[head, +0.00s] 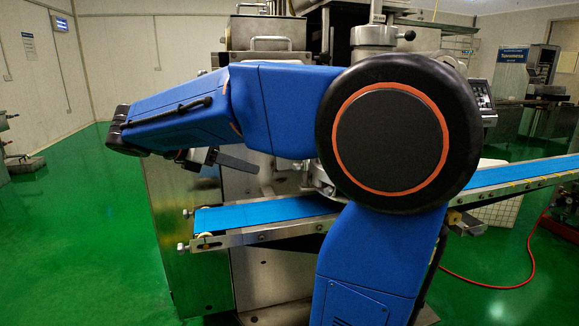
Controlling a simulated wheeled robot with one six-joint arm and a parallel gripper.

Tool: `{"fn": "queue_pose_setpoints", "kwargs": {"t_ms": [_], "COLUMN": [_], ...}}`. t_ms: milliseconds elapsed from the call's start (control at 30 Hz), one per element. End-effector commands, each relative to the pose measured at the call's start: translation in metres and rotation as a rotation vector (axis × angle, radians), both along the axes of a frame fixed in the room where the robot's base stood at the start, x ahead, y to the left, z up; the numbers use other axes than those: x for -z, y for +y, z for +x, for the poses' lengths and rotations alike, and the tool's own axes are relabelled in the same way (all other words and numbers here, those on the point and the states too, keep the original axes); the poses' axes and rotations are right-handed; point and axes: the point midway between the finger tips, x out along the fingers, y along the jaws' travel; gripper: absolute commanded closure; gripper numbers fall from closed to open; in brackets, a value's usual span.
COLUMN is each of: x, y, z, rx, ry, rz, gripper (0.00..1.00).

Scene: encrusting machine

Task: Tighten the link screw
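The encrusting machine (190,240) stands in the middle, largely hidden behind my blue arm. I cannot pick out the link screw for certain in this view. Small knobs or screw ends (183,247) show at the left end of the conveyor frame. My arm reaches left across the machine front, and its wrist is at the upper left. Part of my gripper (208,158) seems to show below the forearm, above the conveyor's left end. A dark bar beside it points right. The forearm hides most of this area, so the finger opening is not clear.
A blue conveyor belt (262,213) runs from the machine's front up to the right. A red hose (490,285) lies on the green floor at the right. A control panel (483,97) stands behind my arm joint. Open floor (80,240) is at the left.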

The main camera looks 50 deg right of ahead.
Motion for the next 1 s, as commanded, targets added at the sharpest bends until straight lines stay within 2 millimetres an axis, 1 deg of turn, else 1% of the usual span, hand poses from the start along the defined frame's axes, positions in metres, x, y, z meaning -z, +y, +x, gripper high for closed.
{"fn": "queue_pose_setpoints", "kwargs": {"t_ms": [33, 100, 200, 300, 467, 1000], "x": [-0.008, -0.017, -0.024, -0.025, -0.019, 0.012], "y": [0.001, 0.001, 0.001, -0.002, -0.019, -0.094], "z": [0.009, 0.016, 0.02, 0.021, 0.015, -0.006], "rx": [-0.01, -0.019, -0.024, -0.024, -0.023, -0.021], "ry": [0.042, 0.092, 0.131, 0.145, 0.145, 0.144], "rz": [-0.026, -0.054, -0.076, -0.082, -0.082, -0.08], "gripper": [0.6, 0.6, 0.6, 0.6, 0.6, 0.6]}}
